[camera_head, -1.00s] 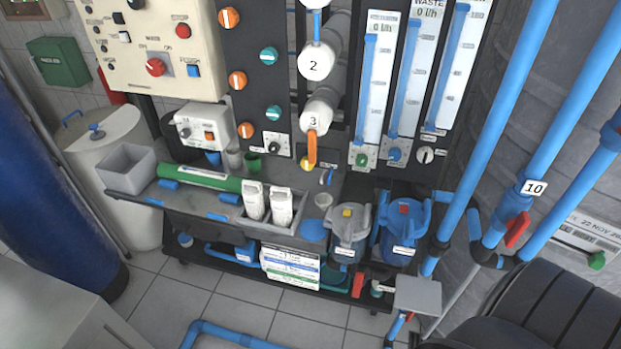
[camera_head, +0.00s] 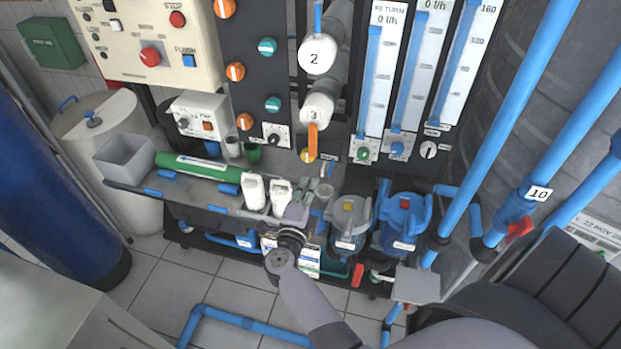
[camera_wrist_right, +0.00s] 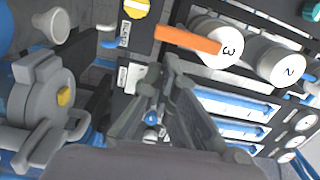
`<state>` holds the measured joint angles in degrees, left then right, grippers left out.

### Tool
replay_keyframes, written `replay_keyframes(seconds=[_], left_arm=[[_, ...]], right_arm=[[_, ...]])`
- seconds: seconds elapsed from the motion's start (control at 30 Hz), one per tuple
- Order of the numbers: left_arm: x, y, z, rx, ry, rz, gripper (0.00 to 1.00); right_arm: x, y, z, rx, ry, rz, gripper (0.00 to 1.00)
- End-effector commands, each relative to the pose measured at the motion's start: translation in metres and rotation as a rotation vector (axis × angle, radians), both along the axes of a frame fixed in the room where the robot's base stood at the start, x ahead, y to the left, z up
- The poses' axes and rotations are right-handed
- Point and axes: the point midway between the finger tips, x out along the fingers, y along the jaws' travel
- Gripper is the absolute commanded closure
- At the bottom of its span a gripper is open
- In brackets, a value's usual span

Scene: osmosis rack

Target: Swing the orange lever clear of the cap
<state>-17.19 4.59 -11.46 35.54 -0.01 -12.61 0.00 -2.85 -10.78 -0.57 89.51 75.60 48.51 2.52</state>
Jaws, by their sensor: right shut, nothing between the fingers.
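The orange lever (camera_head: 313,141) hangs down from the front of the white round cap marked 3 (camera_head: 318,108) on the rack. In the right wrist view the orange lever (camera_wrist_right: 185,40) lies sideways, its right end against the cap marked 3 (camera_wrist_right: 222,45). My right gripper (camera_head: 305,190) is below the lever in the head view, apart from it, over the bench edge. In the right wrist view its shut fingers (camera_wrist_right: 170,68) are empty and appear just below the lever; depth is hard to tell. My left gripper is not in view.
A white cap marked 2 (camera_head: 318,57) sits above cap 3. A yellow knob (camera_head: 307,155) is just below the lever. Grey and blue filter housings (camera_head: 404,220) stand right of the gripper, and white bottles (camera_head: 254,191) stand left. Flow meters (camera_head: 372,85) are to the right.

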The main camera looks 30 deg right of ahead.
Motion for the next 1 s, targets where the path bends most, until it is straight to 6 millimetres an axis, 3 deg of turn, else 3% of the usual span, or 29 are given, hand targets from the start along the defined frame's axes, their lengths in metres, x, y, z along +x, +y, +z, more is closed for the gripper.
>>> replay_keyframes(seconds=[0.17,1.0], left_arm=[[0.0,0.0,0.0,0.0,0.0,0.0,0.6],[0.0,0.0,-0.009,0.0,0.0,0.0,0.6]], right_arm=[[-0.001,-0.007,0.006,0.04,-0.028,-0.036,1.0],[0.03,-0.044,0.005,0.033,-0.025,-0.031,1.0]])
